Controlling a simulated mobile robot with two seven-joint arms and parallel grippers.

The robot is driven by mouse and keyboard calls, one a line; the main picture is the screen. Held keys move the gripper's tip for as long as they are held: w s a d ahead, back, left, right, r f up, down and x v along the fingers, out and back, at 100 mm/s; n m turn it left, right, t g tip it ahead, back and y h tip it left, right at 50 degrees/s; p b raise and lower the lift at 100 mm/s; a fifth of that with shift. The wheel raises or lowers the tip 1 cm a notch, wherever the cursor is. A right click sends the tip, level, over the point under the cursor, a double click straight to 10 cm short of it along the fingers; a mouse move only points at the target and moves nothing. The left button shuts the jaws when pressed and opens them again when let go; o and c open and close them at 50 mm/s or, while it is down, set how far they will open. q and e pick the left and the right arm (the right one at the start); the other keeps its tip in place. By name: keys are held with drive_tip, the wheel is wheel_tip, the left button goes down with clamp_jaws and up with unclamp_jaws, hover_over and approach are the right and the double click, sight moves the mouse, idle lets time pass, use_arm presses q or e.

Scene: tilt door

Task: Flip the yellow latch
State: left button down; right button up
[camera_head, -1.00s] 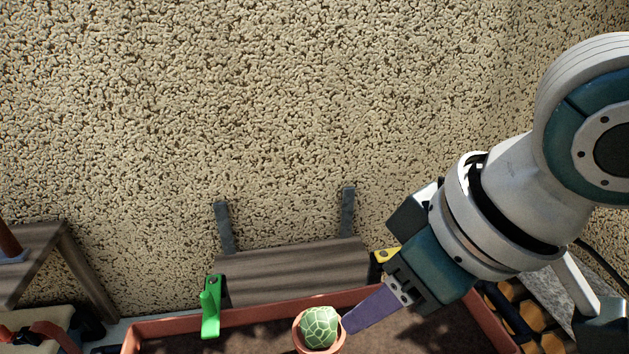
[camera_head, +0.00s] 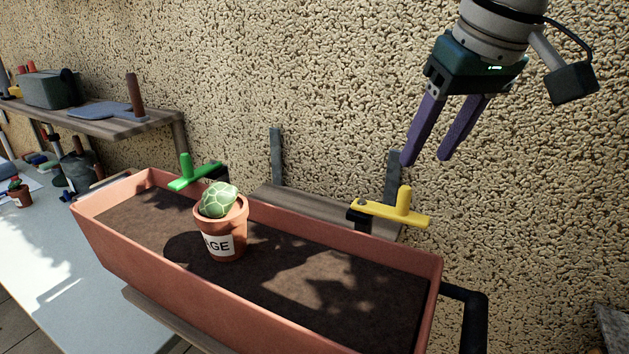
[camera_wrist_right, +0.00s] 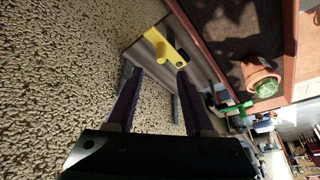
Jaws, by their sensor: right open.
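The yellow latch (camera_head: 392,212) sits at the back right of the planter, near the right end of a wooden board, with its peg pointing up. In the right wrist view the yellow latch (camera_wrist_right: 164,46) lies beyond the fingertips. My right gripper (camera_head: 424,161) is open and empty, above the yellow latch and apart from it. Its two purple fingers point down in the head view, and they also show in the right wrist view (camera_wrist_right: 160,72). A green latch (camera_head: 192,174) stands at the board's left end. My left gripper is not in view.
A terracotta planter (camera_head: 437,275) with soil stands in front of the latches. A potted cactus (camera_head: 222,240) is in it. The wooden board (camera_head: 315,207) has two grey metal brackets. A rough wall (camera_head: 330,70) is close behind. A shelf (camera_head: 150,126) is at the left.

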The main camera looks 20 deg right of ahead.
sight(407, 188)
drive_tip(key=x, duration=0.9)
drive_tip(key=shift+a+p, duration=0.1)
drive_tip(key=shift+p, duration=0.25)
drive_tip(key=shift+c, duration=0.3)
clamp_jaws()
idle(0.5)
